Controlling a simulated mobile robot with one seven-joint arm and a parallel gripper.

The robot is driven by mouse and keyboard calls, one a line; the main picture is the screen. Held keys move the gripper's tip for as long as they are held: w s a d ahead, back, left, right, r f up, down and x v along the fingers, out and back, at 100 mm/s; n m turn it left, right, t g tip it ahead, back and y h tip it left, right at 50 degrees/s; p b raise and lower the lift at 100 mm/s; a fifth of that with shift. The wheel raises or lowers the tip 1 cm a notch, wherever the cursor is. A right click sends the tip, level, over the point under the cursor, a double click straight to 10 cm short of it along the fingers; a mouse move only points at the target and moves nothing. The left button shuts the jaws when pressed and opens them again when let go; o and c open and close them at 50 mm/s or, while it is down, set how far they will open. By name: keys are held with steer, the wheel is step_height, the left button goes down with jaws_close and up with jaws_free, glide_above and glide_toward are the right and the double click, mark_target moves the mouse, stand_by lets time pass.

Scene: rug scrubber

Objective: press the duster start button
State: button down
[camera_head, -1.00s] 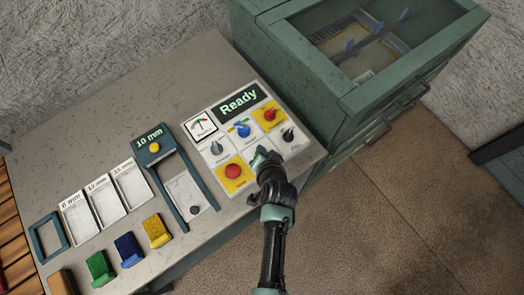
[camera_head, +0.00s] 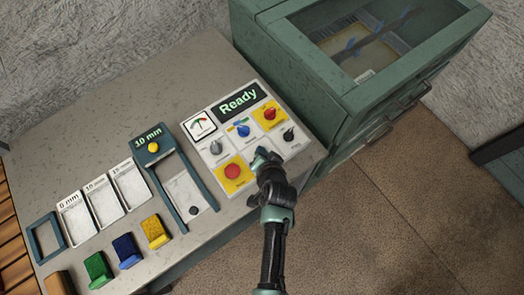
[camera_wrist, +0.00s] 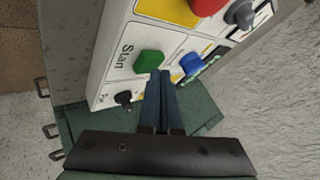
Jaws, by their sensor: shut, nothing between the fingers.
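The control panel (camera_head: 209,182) sits on the grey bench, and its display (camera_head: 238,101) reads "Ready". In the wrist view a green button (camera_wrist: 149,62) stands out beside a label that looks like "Start". My gripper (camera_wrist: 160,74) is shut and empty. Its fingertips are right by the green button's lower edge in that view; I cannot tell whether they touch it. In the head view my gripper (camera_head: 262,157) is over the panel's lower middle and hides the green button.
A red button (camera_head: 233,171) on yellow, a blue knob (camera_head: 243,130), a red knob (camera_head: 270,114) and a black knob (camera_head: 289,133) surround the gripper. A green glass-topped cabinet (camera_head: 330,90) stands right of the bench. Coloured blocks (camera_head: 128,250) lie at the front left.

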steer(key=shift+f+b, duration=0.35)
steer(key=shift+f, duration=0.05)
steer(key=shift+r, duration=0.15)
stand_by(0.5)
steer(key=shift+r+p, duration=0.8)
steer(key=shift+p, duration=0.15)
step_height(320, 180, up, 5)
steer(key=p, duration=0.4)
steer(key=shift+r+p, duration=0.1)
steer(key=shift+p, duration=0.25)
